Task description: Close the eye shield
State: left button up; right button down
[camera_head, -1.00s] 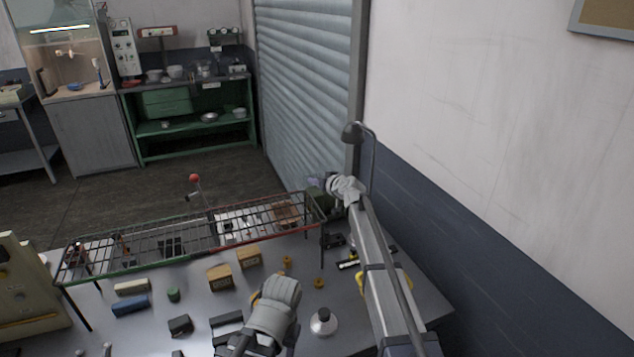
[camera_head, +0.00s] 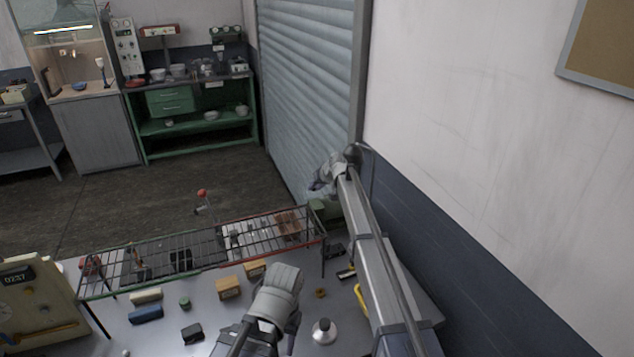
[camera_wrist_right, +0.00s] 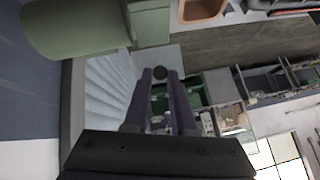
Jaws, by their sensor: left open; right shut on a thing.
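A green machine body (camera_head: 325,212) stands at the far right end of the table, partly behind my right arm. It shows as a large green cylinder in the right wrist view (camera_wrist_right: 80,28). I cannot clearly make out the eye shield itself. My right gripper (camera_head: 318,184) is beyond and above the green body. In the right wrist view, its two fingers (camera_wrist_right: 160,78) are shut on a small dark round knob (camera_wrist_right: 160,72) at their tips. What the knob joins is hidden. My left gripper (camera_head: 292,320) is open over the table, its fingers mostly hidden by the wrist.
A wire rack (camera_head: 200,252) with red and green edges spans the table's back. Wooden blocks (camera_head: 228,288), a blue block (camera_head: 146,314) and a silver-white round piece (camera_head: 324,332) lie in front. A shutter (camera_head: 310,90) and wall (camera_head: 450,120) stand behind and right.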

jog(key=shift+w+a+r+g+h+p, duration=0.15)
jog(key=shift+w+g+h+p, duration=0.25)
jog(key=shift+g+p, duration=0.3)
jog(key=c, duration=0.7)
grip_release()
jog(key=shift+c, duration=0.2)
jog(key=p+v, duration=0.6)
jog(key=v, duration=0.1)
jog(key=shift+s+r, duration=0.2)
jog(key=shift+r, duration=0.05)
